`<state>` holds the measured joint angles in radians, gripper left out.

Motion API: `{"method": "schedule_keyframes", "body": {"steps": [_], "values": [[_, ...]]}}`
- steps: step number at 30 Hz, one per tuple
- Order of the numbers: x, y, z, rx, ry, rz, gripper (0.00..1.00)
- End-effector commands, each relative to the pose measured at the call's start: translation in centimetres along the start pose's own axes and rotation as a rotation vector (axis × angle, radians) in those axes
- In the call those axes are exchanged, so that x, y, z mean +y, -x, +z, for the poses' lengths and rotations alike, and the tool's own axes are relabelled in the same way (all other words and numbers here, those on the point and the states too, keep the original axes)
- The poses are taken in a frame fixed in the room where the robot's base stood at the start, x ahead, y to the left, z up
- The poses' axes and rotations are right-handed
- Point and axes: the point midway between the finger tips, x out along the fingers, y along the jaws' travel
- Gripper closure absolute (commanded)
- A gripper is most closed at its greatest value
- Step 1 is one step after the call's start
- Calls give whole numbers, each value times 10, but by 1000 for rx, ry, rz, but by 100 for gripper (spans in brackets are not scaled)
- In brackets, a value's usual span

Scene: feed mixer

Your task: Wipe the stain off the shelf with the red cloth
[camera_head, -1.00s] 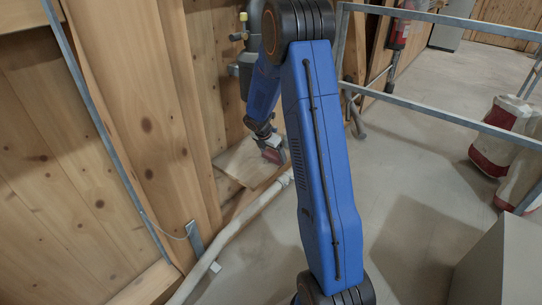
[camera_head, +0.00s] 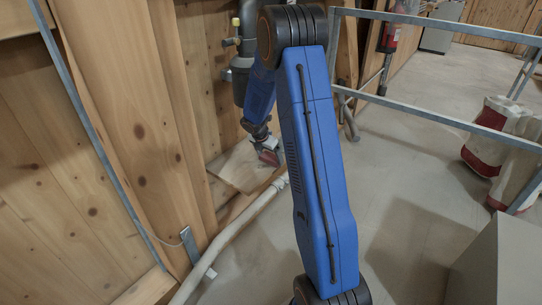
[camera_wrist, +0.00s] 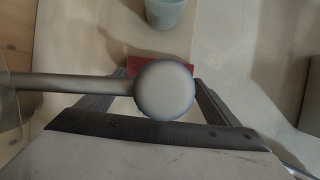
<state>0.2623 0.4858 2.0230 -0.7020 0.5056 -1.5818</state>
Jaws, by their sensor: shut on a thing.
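The red cloth (camera_head: 269,158) is small in the head view, at the lower end of my arm. It also shows in the wrist view as a red strip (camera_wrist: 146,63) between the fingers, partly covered by a round grey disc. My gripper (camera_head: 265,148) is shut on the cloth and points down at the right part of the shelf. The pale wooden shelf (camera_head: 232,170) lies low against the plank wall. I cannot tell whether the cloth touches it. I cannot make out the stain in either view.
In the wrist view, a grey disc on a bar (camera_wrist: 165,90) fills the middle, and a pale blue-grey cup (camera_wrist: 165,12) stands at the top. A white pipe (camera_head: 240,225) runs beside the shelf. Metal rails (camera_head: 440,117) and red-white sacks (camera_head: 490,140) are at right.

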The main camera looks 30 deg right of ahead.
Motion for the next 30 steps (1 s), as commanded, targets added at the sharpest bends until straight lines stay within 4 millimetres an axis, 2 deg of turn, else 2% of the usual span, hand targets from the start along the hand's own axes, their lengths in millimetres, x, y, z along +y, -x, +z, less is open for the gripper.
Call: {"method": "schedule_keyframes", "body": {"steps": [6, 14, 30], "values": [[0, 5, -16, 0, 2, 0, 33], [0, 7, -22, 0, 1, 0, 33], [0, 20, -50, 0, 0, -1, 33]]}}
